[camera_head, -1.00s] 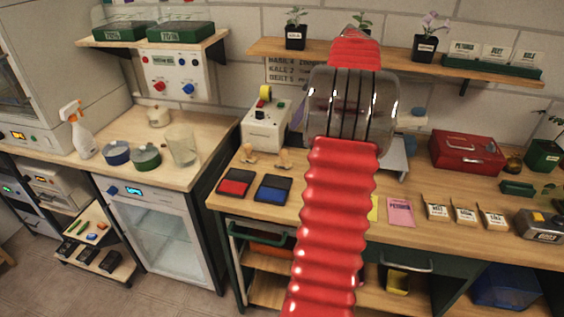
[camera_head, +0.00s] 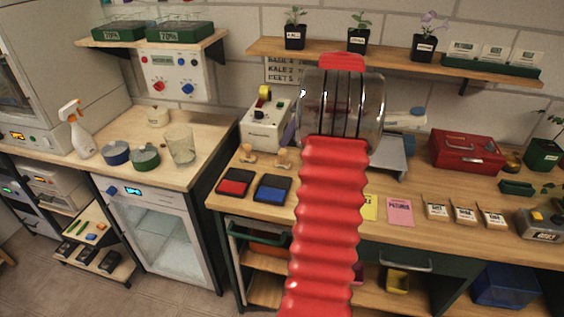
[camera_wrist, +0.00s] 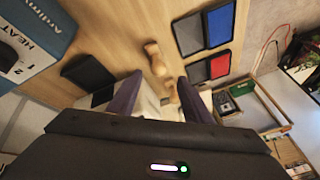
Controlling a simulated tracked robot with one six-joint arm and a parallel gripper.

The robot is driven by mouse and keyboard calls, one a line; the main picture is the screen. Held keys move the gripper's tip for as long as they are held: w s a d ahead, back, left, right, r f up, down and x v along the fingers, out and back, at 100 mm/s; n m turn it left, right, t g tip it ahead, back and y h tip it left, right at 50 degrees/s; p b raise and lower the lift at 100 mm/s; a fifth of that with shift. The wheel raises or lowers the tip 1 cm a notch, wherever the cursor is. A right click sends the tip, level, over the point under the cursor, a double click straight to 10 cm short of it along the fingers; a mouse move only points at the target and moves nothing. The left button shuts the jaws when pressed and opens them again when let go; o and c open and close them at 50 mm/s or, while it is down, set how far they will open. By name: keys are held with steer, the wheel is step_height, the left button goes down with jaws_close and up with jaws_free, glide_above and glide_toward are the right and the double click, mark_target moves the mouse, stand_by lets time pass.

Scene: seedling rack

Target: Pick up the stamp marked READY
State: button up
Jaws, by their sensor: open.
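Two wooden-handled stamps stand on the workbench, a left one (camera_head: 247,155) and a right one (camera_head: 283,158), behind the red and blue ink pads. In the wrist view one stamp (camera_wrist: 155,58) shows clearly just beyond my fingertips; the other (camera_wrist: 172,90) is partly visible between the fingers. No READY marking is legible on either stamp. My gripper (camera_wrist: 160,80) is open, with its purple fingers apart and nothing held. In the head view my arm hides most of the gripper.
The red pad (camera_head: 235,182) and blue pad (camera_head: 273,188) lie in front of the stamps. A white machine (camera_head: 266,122) stands behind them. Seed packets (camera_head: 437,208) and a red toolbox (camera_head: 467,150) are to the right. A plant shelf (camera_head: 390,58) hangs above.

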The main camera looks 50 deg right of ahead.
mark_target(285, 151)
steer(key=shift+w+a+f, duration=0.1)
steer(key=shift+w+f, duration=0.1)
steer(key=shift+f, duration=0.2)
steer(key=shift+s+x, duration=0.2)
steer(key=shift+x, duration=2.4)
steer(key=shift+f, duration=0.1)
steer(key=shift+c, duration=0.7)
steer(key=c, duration=1)
step_height(285, 151, up, 10)
